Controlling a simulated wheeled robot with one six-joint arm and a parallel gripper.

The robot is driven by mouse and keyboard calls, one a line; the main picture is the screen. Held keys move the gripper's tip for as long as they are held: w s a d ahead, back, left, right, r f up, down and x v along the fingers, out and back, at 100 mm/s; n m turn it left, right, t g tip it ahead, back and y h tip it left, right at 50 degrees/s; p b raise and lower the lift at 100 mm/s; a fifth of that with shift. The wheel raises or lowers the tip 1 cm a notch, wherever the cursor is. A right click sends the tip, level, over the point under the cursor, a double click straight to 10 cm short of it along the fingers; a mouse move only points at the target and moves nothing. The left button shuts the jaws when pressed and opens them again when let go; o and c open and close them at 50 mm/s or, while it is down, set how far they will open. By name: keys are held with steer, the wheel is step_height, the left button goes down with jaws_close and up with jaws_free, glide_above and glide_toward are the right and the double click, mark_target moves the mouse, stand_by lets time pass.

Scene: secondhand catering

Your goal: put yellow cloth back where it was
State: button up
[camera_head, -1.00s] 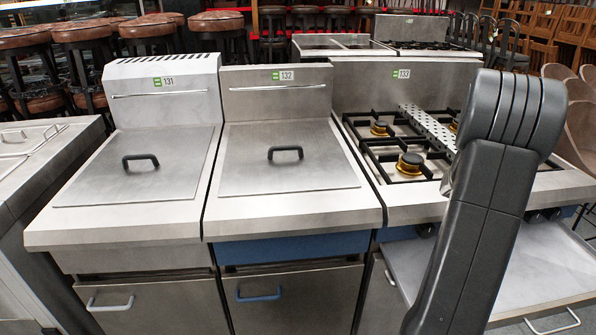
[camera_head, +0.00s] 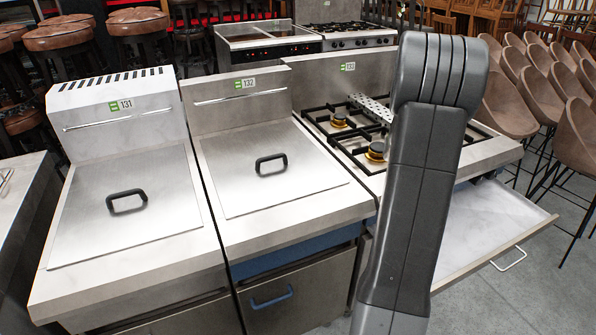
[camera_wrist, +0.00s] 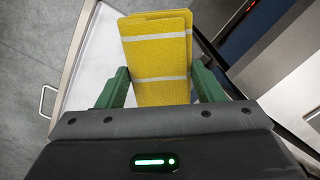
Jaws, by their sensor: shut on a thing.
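The yellow cloth (camera_wrist: 158,70) is folded, with pale stripes across it. In the wrist view it sits between the two green fingers of my gripper (camera_wrist: 160,90), which is shut on it. Below the cloth in that view is the pale inside of an open drawer (camera_wrist: 100,55). The same open drawer (camera_head: 490,225) shows in the head view, under the gas hob, at the right of my arm. My gripper and the cloth do not show in the head view.
Two lidded steel units, 131 (camera_head: 125,215) and 132 (camera_head: 265,165), stand to the left. The gas hob (camera_head: 345,130) is partly behind my arm. Several brown chairs (camera_head: 515,105) stand at the right. Grey floor (camera_head: 530,290) is clear at the lower right.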

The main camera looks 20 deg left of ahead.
steer(key=s+a+r+m, duration=0.2)
steer(key=s+a+r, duration=0.1)
steer(key=a, duration=0.5)
steer(key=s+a+r+m, duration=0.3)
steer(key=a+r, duration=0.3)
steer(key=a, duration=0.3)
steer(key=s+a+r+m, duration=0.2)
steer(key=s+a+r, duration=0.2)
steer(key=a, duration=0.5)
steer(key=shift+s+a+r+m, duration=0.25)
steer(key=shift+s+r+m, duration=0.1)
steer(key=shift+r+m, duration=0.1)
